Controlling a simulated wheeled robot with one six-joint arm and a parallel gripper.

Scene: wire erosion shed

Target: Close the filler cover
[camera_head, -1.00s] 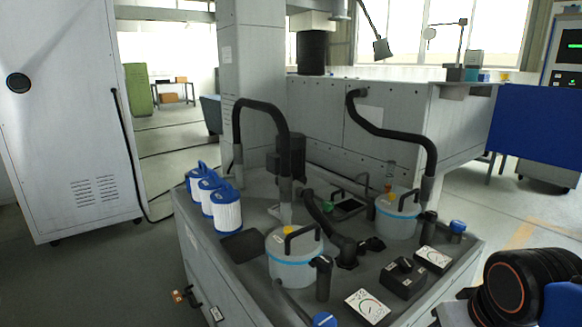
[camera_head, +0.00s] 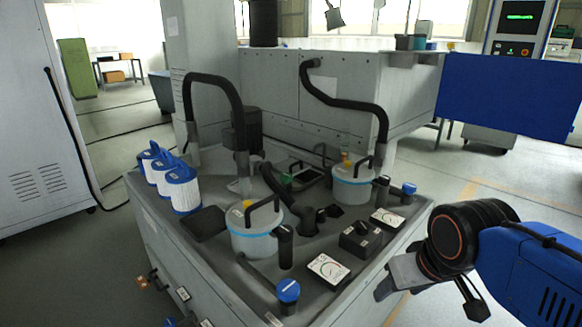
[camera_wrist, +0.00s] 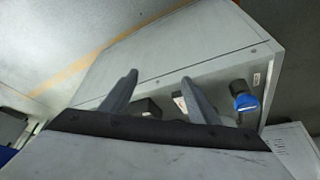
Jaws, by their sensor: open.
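A small rectangular framed opening with a dark inside (camera_head: 309,176) lies in the machine's top deck, towards the back. A thin handle stands beside it and a green part is at its left edge. It may be the filler with its cover, but it is too small and partly hidden by a black hose to tell how the cover stands. My gripper (camera_wrist: 160,77) is open and empty, its two grey fingers apart in the wrist view. In the head view it is at the deck's right front edge, well away from the opening.
Two white canisters with blue bands (camera_head: 254,238) (camera_head: 351,186), black hoses, white-and-blue filters (camera_head: 183,190), a gauge (camera_head: 328,269), a black knob box (camera_head: 361,239) and blue-capped posts (camera_head: 288,291) crowd the deck. A dark flat pad (camera_head: 204,223) lies at left. Floor to the right is clear.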

